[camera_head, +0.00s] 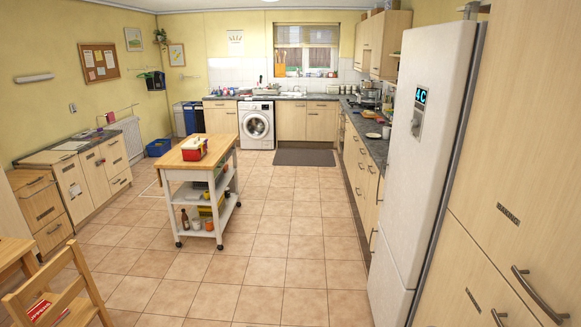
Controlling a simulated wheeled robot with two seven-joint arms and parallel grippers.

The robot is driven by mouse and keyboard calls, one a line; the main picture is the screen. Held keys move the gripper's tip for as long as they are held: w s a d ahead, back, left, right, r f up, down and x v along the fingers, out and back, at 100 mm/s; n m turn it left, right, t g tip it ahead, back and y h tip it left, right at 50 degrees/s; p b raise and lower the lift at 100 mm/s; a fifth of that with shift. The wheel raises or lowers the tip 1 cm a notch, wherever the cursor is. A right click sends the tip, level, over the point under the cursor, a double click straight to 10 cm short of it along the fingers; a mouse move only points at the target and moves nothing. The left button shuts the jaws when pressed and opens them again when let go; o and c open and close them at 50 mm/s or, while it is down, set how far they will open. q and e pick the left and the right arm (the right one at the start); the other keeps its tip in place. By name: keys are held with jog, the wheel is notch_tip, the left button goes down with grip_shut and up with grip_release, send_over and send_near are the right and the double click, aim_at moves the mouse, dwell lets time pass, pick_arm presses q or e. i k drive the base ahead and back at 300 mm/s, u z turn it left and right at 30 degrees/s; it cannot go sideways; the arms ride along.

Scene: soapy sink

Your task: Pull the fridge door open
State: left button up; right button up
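The fridge (417,150) is tall and white and stands on the right, seen at a steep angle. Its front carries a small dark display with blue characters reading "4C" (421,96) above a recessed panel. A long dark vertical strip (452,165) runs along its near edge; I cannot tell whether it is a handle or an edge gap. The door looks shut. Neither of my grippers is in view.
A wheeled kitchen trolley (200,178) with a red box on top stands mid-room. Tall wooden cabinets (515,160) adjoin the fridge's near side. A wooden chair (62,295) is at lower left. The tiled floor (290,240) in front of the fridge is clear.

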aim_at(437, 60)
jog(key=u, duration=0.1)
jog(key=i, duration=2)
jog(key=z, duration=0.65)
jog(key=i, duration=1.45)
jog(key=z, duration=0.45)
